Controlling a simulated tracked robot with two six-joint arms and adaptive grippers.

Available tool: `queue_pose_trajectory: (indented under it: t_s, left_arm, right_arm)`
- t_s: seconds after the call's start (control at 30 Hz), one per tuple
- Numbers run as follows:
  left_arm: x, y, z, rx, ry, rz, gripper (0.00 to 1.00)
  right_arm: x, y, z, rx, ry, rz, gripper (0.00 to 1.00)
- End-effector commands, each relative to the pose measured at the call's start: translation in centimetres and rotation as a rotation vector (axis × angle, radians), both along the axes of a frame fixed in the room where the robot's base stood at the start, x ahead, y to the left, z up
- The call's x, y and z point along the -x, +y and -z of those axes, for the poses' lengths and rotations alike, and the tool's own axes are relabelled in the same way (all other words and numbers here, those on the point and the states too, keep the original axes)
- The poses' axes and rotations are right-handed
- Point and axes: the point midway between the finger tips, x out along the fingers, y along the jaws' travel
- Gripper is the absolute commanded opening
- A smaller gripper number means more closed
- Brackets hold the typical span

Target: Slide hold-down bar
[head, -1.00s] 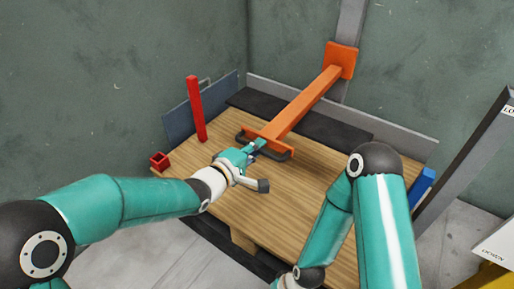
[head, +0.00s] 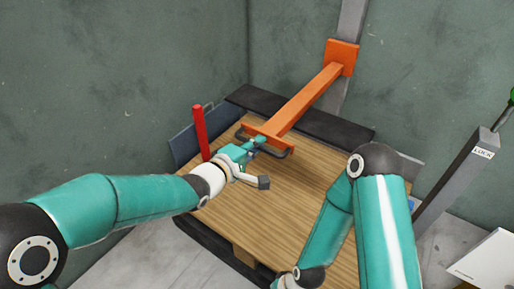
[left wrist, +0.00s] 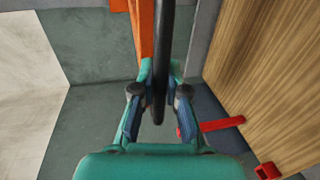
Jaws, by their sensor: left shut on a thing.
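The orange hold-down bar (head: 305,100) runs from an orange bracket (head: 342,57) on the grey upright down toward my left arm. A black handle (head: 275,152) is at its near end. My left gripper (head: 258,142) is shut on this handle. In the left wrist view the dark handle (left wrist: 160,60) passes between my fingers (left wrist: 158,105), with the orange bar (left wrist: 143,35) behind it. A long black plate (head: 325,124) lies crosswise under the bar, above the wooden table top (head: 285,195).
A red post (head: 200,135) stands at the table's left edge by a blue-grey panel (head: 183,147). At the right stands a grey post labelled LOCK (head: 455,175). The table's middle is bare.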

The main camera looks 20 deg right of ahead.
Motion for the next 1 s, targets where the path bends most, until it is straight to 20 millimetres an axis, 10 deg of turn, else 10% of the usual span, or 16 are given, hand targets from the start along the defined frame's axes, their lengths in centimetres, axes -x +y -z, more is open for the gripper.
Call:
queue_pose_trajectory:
  t_s: [0.03, 0.1, 1.0]
  left_arm:
    - [-0.2, 0.0, -4.2, 0.012, -0.016, -0.002, 0.00]
    - [-0.2, 0.0, -6.4, 0.012, -0.017, -0.002, 0.00]
    - [-0.3, 0.1, -33.8, 0.015, -0.015, -0.005, 0.00]
  right_arm:
    - [0.0, 0.0, -3.1, 0.000, 0.000, 0.000, 0.00]
    - [0.0, 0.0, -5.1, 0.000, 0.000, 0.000, 0.00]
    - [0.0, 0.0, -29.7, 0.000, 0.000, 0.000, 0.00]
